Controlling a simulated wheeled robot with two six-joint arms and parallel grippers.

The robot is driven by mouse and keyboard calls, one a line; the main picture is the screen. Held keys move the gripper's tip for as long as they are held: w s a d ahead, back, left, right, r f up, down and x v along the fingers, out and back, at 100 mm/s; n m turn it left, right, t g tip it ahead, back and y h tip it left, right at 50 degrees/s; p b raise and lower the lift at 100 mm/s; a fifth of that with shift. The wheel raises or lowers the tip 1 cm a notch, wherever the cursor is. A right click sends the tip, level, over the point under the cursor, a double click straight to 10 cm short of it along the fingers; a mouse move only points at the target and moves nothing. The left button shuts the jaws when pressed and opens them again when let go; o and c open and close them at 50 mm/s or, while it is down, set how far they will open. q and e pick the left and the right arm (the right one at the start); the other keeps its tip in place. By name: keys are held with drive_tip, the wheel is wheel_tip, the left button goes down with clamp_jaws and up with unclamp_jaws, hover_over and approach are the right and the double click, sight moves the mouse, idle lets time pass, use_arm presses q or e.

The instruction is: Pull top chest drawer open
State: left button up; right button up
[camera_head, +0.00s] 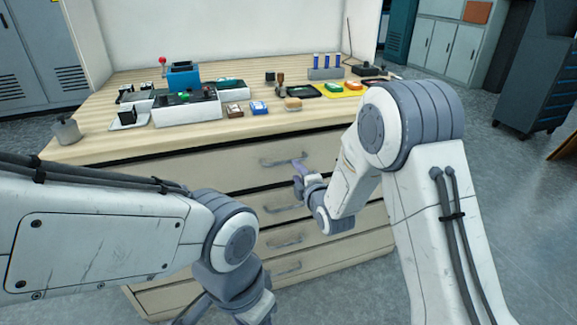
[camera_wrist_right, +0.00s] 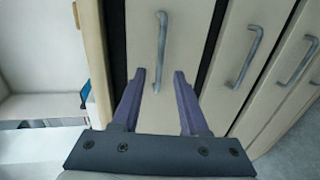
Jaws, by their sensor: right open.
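The top drawer (camera_head: 225,172) of the pale chest looks closed, its front about flush with the drawers below. Its grey bar handle (camera_head: 282,160) also shows in the right wrist view (camera_wrist_right: 162,45). My right gripper (camera_head: 299,172) is at the right end of this handle. In the wrist view my right gripper (camera_wrist_right: 161,76) is open, with one purple finger on each side of the handle's near end. I cannot tell whether a finger touches it. My left gripper is low in the head view, partly cut off by the bottom edge, and its fingers are not clear.
The wooden chest top (camera_head: 200,138) holds trays, blocks, stamps and blue-topped tubes. A metal weight (camera_head: 66,130) stands at its left corner. Lower drawers have similar handles (camera_head: 285,242). Grey lockers (camera_head: 40,55) stand behind at left, a dark cabinet (camera_head: 540,70) at right. Floor is clear at right.

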sight(288, 162)
drive_tip(key=x, duration=0.7)
drive_tip(key=shift+w+a, duration=0.15)
drive_tip(key=shift+w, duration=0.25)
clamp_jaws()
drive_tip(key=shift+f, duration=0.1)
idle(0.9)
